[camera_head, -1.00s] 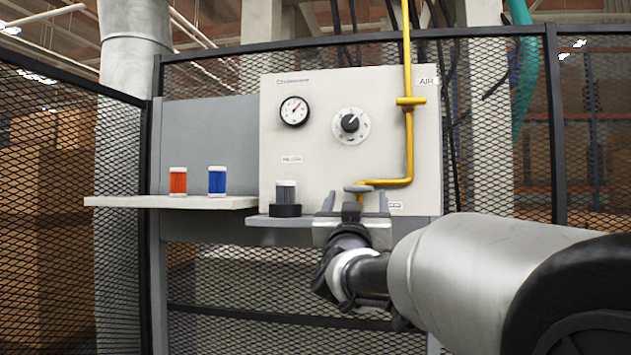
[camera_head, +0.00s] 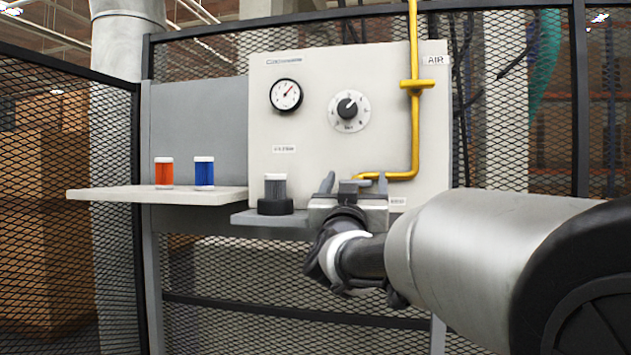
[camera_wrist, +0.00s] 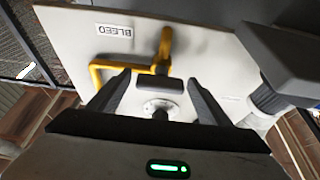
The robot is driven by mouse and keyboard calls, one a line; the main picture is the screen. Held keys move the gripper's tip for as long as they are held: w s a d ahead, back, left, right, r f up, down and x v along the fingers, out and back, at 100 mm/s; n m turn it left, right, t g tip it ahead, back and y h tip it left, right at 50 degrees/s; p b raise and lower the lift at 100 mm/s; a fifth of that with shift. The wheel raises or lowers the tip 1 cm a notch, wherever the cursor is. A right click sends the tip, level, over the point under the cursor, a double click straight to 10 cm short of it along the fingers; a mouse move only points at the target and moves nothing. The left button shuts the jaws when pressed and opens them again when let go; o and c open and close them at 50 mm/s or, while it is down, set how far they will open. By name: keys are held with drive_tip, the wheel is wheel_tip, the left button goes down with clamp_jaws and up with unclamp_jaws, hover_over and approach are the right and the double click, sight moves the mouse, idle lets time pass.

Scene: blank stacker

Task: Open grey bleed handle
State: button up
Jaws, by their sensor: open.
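The grey bleed handle (camera_wrist: 160,82) is a short bar at the end of the yellow pipe (camera_wrist: 97,72) on the light panel. In the wrist view it sits between my two fingers, with a visible gap on each side. My gripper (camera_wrist: 160,77) is open, with nothing held. In the head view my gripper (camera_head: 354,183) is at the panel's lower edge, and the handle (camera_head: 348,187) shows partly between the fingers. A BLEED label (camera_wrist: 113,31) is beside the pipe. I cannot tell how far the handle is turned.
The panel (camera_head: 330,140) carries a gauge (camera_head: 286,96), a dial (camera_head: 348,110) and a yellow valve handle (camera_head: 417,84). A grey filter (camera_head: 275,188) stands in a dark ring left of my gripper. Orange (camera_head: 164,172) and blue (camera_head: 204,173) filters stand on the shelf (camera_head: 110,194).

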drive_tip(key=c, duration=1)
drive_tip(key=shift+c, duration=0.2)
drive_tip(key=shift+m, duration=0.4)
drive_tip(key=m+g+h+b, duration=0.1)
drive_tip(key=m+h+b, duration=0.1)
drive_tip(key=m, duration=0.3)
drive_tip(key=shift+h, duration=0.4)
drive_tip(key=m+g+h, duration=0.1)
drive_tip(key=m, duration=0.2)
drive_tip(key=m+g+h, duration=0.1)
drive_tip(key=m, duration=0.2)
drive_tip(key=shift+g, duration=0.4)
drive_tip(key=m+g, duration=0.1)
drive_tip(key=m, duration=0.2)
drive_tip(key=m+g+p, duration=0.1)
drive_tip(key=m, duration=0.2)
drive_tip(key=shift+s+d+m+h, duration=0.1)
drive_tip(key=shift+d+m+h, duration=0.05)
drive_tip(key=shift+m+h, duration=0.2)
drive_tip(key=shift+f+m+g+p, duration=0.1)
drive_tip(key=shift+m+g+p, duration=0.8)
drive_tip(key=shift+m, duration=1.05)
drive_tip(key=shift+y, duration=0.45)
